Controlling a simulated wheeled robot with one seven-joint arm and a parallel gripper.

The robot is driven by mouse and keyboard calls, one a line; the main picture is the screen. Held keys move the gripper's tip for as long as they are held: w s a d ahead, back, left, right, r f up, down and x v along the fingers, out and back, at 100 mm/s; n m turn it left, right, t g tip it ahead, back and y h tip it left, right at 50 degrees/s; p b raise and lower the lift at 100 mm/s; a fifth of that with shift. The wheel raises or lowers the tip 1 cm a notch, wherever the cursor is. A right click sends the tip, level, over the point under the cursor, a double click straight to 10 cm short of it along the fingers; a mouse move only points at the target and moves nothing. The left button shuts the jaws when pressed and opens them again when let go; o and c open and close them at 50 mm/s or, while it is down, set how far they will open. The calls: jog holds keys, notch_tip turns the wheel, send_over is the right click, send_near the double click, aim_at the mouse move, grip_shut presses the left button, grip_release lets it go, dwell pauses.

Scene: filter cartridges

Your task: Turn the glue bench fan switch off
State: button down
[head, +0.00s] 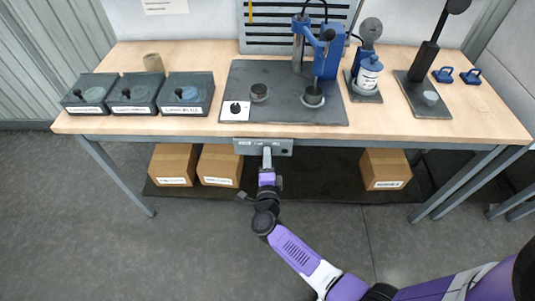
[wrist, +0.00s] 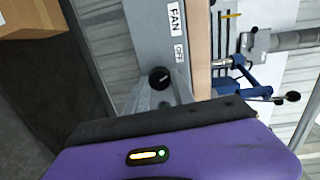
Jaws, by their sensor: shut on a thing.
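The fan switch is a round black knob (wrist: 159,78) on a grey panel (wrist: 152,30) with a white FAN label (wrist: 174,17) and a smaller OFF label (wrist: 179,53). In the head view the panel (head: 282,147) hangs under the bench's front edge. My gripper (head: 267,154) reaches up to the panel from below. In the wrist view its grey fingers (wrist: 160,92) are shut on the knob. A small light mark shows on the knob; its exact pointing is hard to tell. In the head view my gripper hides the knob.
The wooden bench top (head: 220,52) is just above the panel. Cardboard boxes (head: 219,165) stand below. The floor in front is clear.

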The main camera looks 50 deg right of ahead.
jog(key=shift+a+n+p, duration=0.1)
jog(key=shift+n+p, duration=0.25)
jog(key=shift+n, duration=0.35)
jog(key=c, duration=1.1)
grip_release()
jog(key=v, duration=0.7)
jog(key=shift+s+a, duration=0.25)
